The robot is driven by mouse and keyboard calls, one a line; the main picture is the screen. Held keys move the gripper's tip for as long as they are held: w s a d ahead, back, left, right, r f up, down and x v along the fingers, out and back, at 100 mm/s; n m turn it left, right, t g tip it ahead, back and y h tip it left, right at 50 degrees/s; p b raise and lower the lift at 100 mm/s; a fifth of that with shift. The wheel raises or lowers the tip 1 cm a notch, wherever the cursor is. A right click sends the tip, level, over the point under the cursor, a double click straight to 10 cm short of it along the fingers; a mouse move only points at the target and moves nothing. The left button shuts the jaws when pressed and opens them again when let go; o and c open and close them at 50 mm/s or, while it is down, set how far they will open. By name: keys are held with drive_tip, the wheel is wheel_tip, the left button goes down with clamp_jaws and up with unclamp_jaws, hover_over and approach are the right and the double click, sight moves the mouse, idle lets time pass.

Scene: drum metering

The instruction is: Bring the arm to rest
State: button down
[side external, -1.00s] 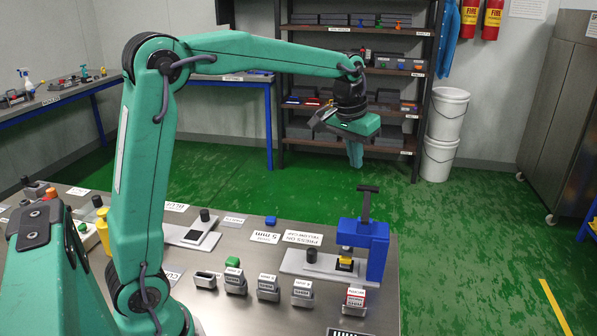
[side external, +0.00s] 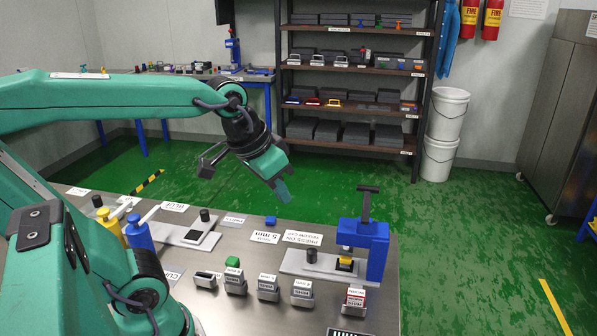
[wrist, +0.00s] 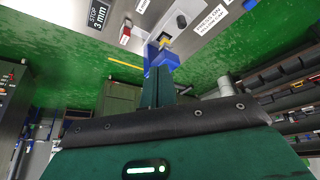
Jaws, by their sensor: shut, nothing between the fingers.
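My gripper (side external: 283,192) is shut and empty. In the side view it hangs in the air above the far edge of the steel bench (side external: 330,235), tilted downward, and touches nothing. In the wrist view its closed fingers (wrist: 157,88) point toward the blue press. My upper arm leans back to the left and my forearm lies nearly level across the left of the side view.
The blue press (side external: 377,250) with a dark handle stands at the bench's right end. Several small stamps (side external: 268,288) line the front. Blue and yellow pump bottles (side external: 140,235) stand left, near my arm. A shelf rack (side external: 350,62) stands behind, across open green floor.

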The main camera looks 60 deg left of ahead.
drive_tip(key=shift+t, duration=0.3)
drive_tip(key=s+f, duration=0.2)
drive_tip(key=s, duration=0.2)
drive_tip(key=shift+s+d+f, duration=0.25)
drive_tip(key=shift+f, duration=0.15)
